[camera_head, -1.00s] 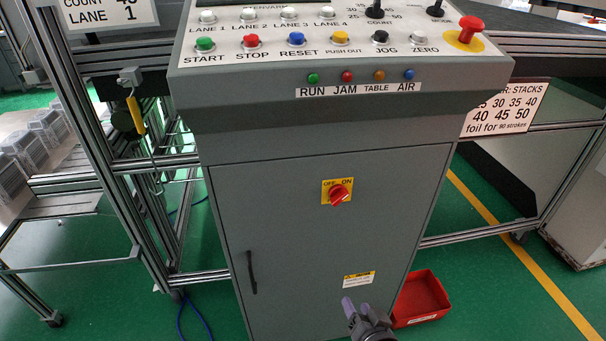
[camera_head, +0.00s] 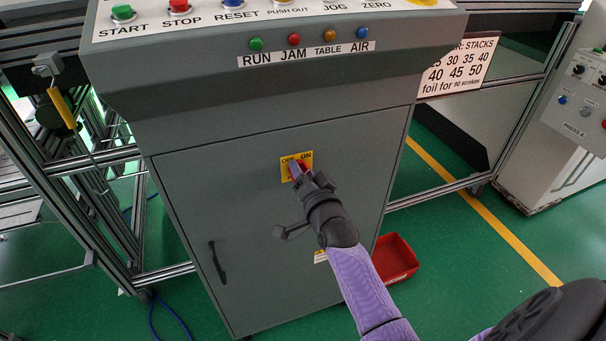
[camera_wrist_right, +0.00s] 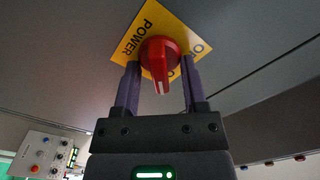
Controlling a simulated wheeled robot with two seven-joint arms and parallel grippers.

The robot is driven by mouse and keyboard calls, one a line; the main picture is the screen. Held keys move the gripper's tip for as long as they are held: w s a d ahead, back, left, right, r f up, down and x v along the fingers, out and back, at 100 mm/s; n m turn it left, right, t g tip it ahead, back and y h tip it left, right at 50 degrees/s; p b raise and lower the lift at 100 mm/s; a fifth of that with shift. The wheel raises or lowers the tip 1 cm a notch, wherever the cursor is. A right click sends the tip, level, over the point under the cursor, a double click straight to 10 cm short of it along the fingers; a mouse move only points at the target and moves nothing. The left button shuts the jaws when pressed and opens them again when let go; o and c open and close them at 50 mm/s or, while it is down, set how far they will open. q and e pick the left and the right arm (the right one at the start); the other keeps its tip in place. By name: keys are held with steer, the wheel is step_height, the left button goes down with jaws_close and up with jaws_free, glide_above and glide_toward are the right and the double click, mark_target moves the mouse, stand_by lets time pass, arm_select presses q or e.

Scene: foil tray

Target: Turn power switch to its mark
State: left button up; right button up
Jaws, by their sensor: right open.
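The power switch is a red rotary knob (camera_wrist_right: 159,58) on a yellow plate (camera_wrist_right: 139,38) marked POWER in the right wrist view. In the head view its yellow OFF/ON plate (camera_head: 308,155) sits on the grey cabinet door, and my gripper covers much of the knob. My right gripper (camera_head: 301,171) is at the switch. In the right wrist view its two purple fingers (camera_wrist_right: 160,84) stand apart, one on each side of the knob. I cannot tell whether they touch it. The knob's pointer faces toward the gripper. My left gripper is out of view.
The grey cabinet (camera_head: 190,185) has a black door handle (camera_head: 217,262) at left. Its console overhangs above, with indicator lights and push buttons. A red bin (camera_head: 396,262) lies on the green floor at right. Metal frames (camera_head: 85,205) stand at the left.

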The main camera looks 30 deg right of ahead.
steer(key=c, duration=0.7)
jaws_close()
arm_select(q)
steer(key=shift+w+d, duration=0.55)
